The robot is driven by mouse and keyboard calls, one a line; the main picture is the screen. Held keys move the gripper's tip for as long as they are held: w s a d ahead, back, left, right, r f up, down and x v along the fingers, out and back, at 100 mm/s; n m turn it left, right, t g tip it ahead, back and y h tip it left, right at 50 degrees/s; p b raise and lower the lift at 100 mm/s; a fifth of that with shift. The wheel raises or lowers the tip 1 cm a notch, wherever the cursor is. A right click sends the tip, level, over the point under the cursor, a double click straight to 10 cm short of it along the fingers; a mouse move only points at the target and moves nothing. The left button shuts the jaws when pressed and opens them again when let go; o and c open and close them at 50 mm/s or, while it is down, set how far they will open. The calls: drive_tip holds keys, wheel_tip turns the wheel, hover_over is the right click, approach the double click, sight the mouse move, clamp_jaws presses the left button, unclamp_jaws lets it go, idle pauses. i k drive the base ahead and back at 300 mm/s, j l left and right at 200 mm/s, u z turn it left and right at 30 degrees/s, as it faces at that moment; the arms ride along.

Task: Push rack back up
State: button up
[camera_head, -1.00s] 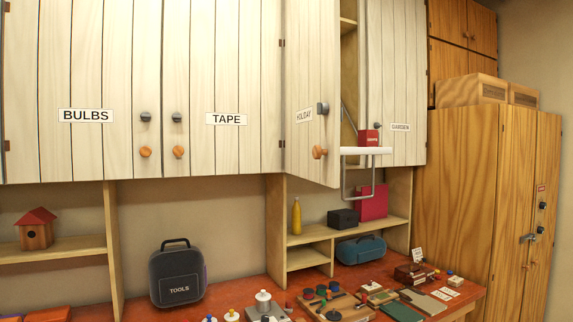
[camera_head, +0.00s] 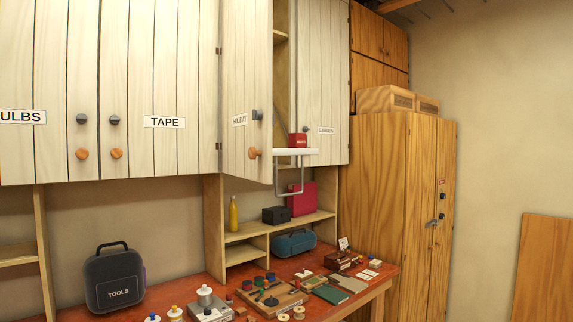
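The rack (camera_head: 296,153) is a white shelf hanging out of the open wall cupboard, with a grey U-shaped handle (camera_head: 289,194) below it. It is lowered, in front of the cupboard opening. A small red box (camera_head: 298,140) stands on it. The cupboard door labelled HOLIDAY (camera_head: 246,120) stands ajar to the left of the rack. The door labelled GARDEN (camera_head: 325,110), partly unreadable, is to its right. My gripper is not in view.
A red workbench (camera_head: 215,309) runs below, carrying a TOOLS case (camera_head: 115,279) and several small items. A yellow bottle (camera_head: 234,213) and a teal case (camera_head: 294,243) sit in the shelf unit below the cupboards. A tall wooden cabinet (camera_head: 385,200) stands right. A wood panel (camera_head: 543,268) leans at far right.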

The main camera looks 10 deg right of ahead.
sight(276, 152)
drive_tip(key=i+l+u, duration=0.25)
drive_tip(key=u, duration=0.15)
drive_tip(key=i+l+u, duration=0.6)
drive_tip(key=l+u, duration=0.15)
